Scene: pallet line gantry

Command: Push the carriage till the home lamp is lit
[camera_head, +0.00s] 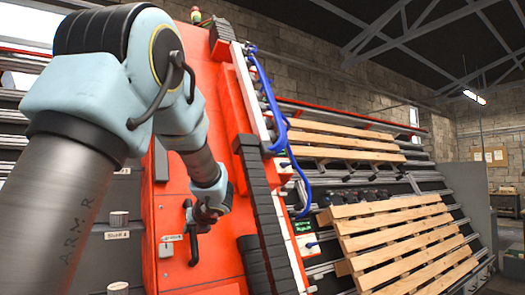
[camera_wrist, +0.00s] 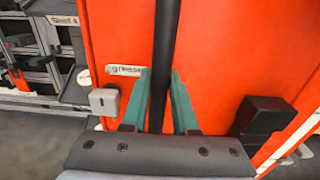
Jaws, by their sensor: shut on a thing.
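The carriage is a tall orange panel (camera_head: 175,245) with a black and white column along its right side, leaning across the sloped rails. It fills much of the wrist view as an orange face (camera_wrist: 215,60). A dark upright handle bar (camera_head: 192,247) stands on its front; it also shows in the wrist view (camera_wrist: 166,40). My gripper (camera_wrist: 159,75) has its teal fingers on either side of this bar, shut on it. In the head view my gripper (camera_head: 205,214) is at the bar's upper part. I cannot tell which light is the home lamp, or its state.
A small beacon (camera_head: 195,14) tops the carriage. A green-lit display (camera_head: 303,227) is on its right side. Blue hoses (camera_head: 277,120) hang there. Wooden pallets (camera_head: 400,240) rest on the rails at right. A black block (camera_wrist: 262,118) sits right of the bar.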

